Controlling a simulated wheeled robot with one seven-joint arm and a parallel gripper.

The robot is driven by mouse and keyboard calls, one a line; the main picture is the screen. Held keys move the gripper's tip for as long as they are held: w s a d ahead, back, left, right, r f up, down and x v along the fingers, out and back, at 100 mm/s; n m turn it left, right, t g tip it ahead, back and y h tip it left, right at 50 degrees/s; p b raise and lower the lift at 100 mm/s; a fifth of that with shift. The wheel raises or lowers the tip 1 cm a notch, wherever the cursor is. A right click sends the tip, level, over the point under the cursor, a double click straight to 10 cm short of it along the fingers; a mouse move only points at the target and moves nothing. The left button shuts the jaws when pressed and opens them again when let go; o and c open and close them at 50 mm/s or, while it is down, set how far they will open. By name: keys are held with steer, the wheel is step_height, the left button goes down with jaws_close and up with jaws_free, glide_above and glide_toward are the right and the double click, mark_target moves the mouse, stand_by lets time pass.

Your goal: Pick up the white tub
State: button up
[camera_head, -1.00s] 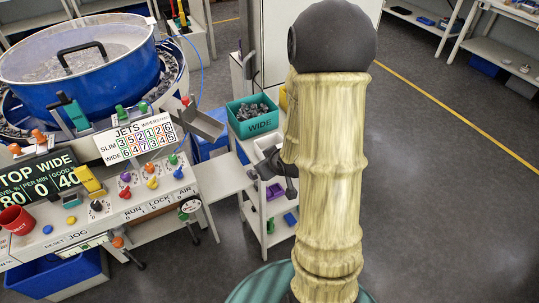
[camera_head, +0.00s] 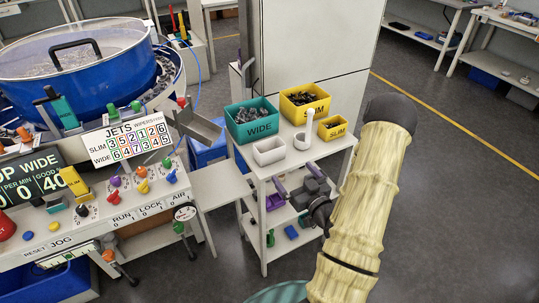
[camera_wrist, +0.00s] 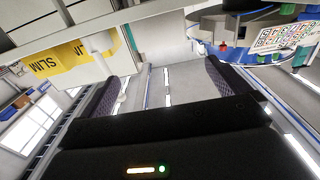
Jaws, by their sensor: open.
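The white tub (camera_head: 270,151) stands upright at the front left of the cart top, below the teal WIDE bin (camera_head: 258,128). A pale block that looks like its side also shows ahead, between my jaws, in the wrist view (camera_wrist: 160,38). My gripper (camera_head: 294,180) is in front of the cart, apart from the tub and lower in the picture. Its two dark purple fingers are spread wide with nothing between them, as the wrist view (camera_wrist: 163,85) also shows.
A second white container with a tall upright part (camera_head: 303,139) stands close right of the tub. Yellow bins, one large (camera_head: 305,103) and one small (camera_head: 333,126), stand behind and right. The blue bowl machine (camera_head: 90,75) is at left. Open floor lies right.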

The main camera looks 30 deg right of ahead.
steer(key=shift+w+f+b, duration=0.15)
steer(key=shift+b, duration=0.35)
steer(key=w+b, duration=0.1)
steer(key=b, duration=0.3)
steer(key=shift+w+f, duration=0.1)
steer(key=shift+w, duration=0.05)
steer(key=w+b, duration=0.1)
steer(key=b, duration=0.3)
steer(key=shift+a, duration=0.1)
steer(key=p, duration=0.1)
glide_toward(266, 142)
steer(key=w, duration=0.3)
steer(key=shift+r, duration=0.2)
steer(key=shift+w, duration=0.45)
steer(key=shift+w+a+f, duration=0.1)
steer(key=shift+w, duration=1.2)
steer(key=shift+w+a, duration=0.1)
steer(key=shift+w, duration=1.25)
